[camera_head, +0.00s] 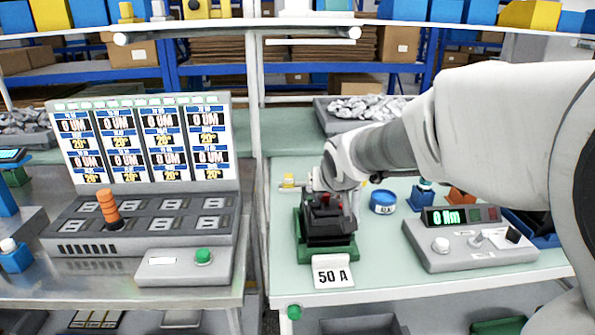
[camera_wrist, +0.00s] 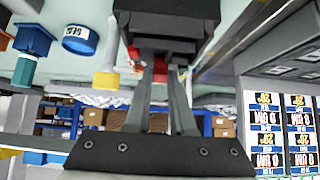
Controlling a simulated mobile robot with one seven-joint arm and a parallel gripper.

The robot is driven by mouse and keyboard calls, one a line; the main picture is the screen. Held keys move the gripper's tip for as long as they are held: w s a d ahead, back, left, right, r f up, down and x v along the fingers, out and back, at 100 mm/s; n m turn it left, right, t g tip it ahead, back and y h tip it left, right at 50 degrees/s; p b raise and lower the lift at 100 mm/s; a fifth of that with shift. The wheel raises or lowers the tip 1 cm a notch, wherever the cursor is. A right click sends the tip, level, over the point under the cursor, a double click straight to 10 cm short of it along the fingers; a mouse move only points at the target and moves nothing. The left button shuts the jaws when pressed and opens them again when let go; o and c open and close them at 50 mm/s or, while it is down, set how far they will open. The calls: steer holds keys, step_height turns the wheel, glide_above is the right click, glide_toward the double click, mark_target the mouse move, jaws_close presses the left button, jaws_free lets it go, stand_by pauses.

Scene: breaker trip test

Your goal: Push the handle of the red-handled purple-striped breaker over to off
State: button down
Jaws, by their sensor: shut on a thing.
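A black breaker (camera_head: 330,232) sits in a green holder (camera_head: 303,245) on the right-hand bench, behind a "50 A" card (camera_head: 333,278). My gripper (camera_head: 328,200) is directly over the breaker and hides much of its top. In the wrist view the dark breaker body (camera_wrist: 168,22) is at the top, and my gripper's fingers (camera_wrist: 160,75) reach up to it. The fingers are close together, shut on a red part that looks like the handle (camera_wrist: 158,77). No purple stripe can be made out, and the handle's exact tilt is unclear.
A grey meter box (camera_head: 470,243) with a green display stands right of the breaker. A blue round tin (camera_head: 383,202) is just behind it to the right. A grey panel (camera_head: 145,170) with several displays fills the left bench. Free bench top lies in front of the meter box.

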steer(key=c, duration=0.8)
jaws_free()
steer(key=shift+o, duration=0.2)
steer(key=p+v, duration=0.4)
steer(key=v, duration=1.3)
steer(key=shift+s+p, duration=0.2)
steer(key=shift+p, duration=0.1)
steer(key=shift+r, duration=0.1)
